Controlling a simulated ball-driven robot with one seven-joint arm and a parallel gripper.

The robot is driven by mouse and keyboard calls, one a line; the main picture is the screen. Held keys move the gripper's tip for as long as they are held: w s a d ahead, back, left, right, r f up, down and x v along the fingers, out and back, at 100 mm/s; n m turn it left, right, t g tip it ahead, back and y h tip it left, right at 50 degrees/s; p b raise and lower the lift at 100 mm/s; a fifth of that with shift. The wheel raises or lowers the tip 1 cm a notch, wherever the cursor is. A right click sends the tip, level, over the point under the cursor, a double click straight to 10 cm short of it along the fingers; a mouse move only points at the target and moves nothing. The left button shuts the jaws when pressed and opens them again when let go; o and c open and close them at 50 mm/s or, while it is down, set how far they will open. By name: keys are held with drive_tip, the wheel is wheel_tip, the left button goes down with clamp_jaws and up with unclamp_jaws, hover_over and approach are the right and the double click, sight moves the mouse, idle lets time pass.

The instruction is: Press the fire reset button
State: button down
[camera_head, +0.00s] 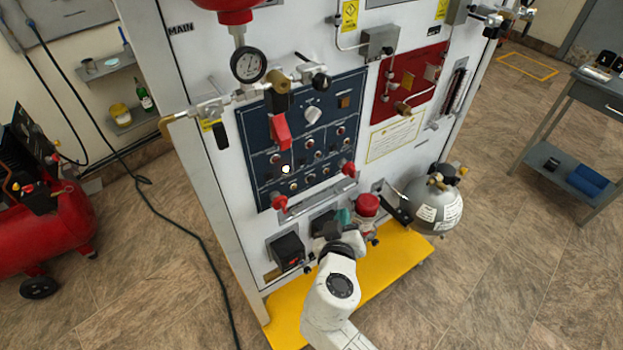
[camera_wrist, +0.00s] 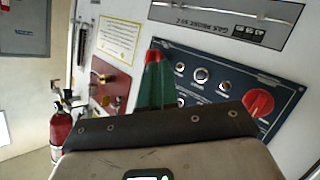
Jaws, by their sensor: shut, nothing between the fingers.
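The blue control panel (camera_head: 302,135) on the white trainer cabinet carries rows of small round buttons and lamps (camera_head: 307,154). Their labels are too small to read, so I cannot tell which is the fire reset button. One lamp (camera_head: 285,169) glows white. My gripper (camera_head: 345,216) is low in front of the cabinet, below the panel's lower right corner. Its teal fingers are together and empty. In the wrist view the panel (camera_wrist: 221,90) appears upside down behind my dark green fingers (camera_wrist: 153,80), which hide part of it. Red shows at their tips; whether it belongs to them is unclear.
Red knobs (camera_head: 280,203) and a metal handle bar sit along the panel's lower edge. A red-capped fitting (camera_head: 367,204) and a grey gas bottle (camera_head: 435,206) are right of my gripper. A red valve lever (camera_head: 281,131) overhangs the panel. A yellow base (camera_head: 375,272) juts out below.

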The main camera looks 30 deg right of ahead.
sight(311, 179)
drive_tip(key=shift+w+a+r, duration=0.1)
idle(0.3)
drive_tip(key=w+b, duration=0.1)
drive_tip(key=w, duration=0.7)
drive_tip(key=shift+w, duration=0.4)
idle(1.8)
drive_tip(key=shift+w+b, duration=0.45)
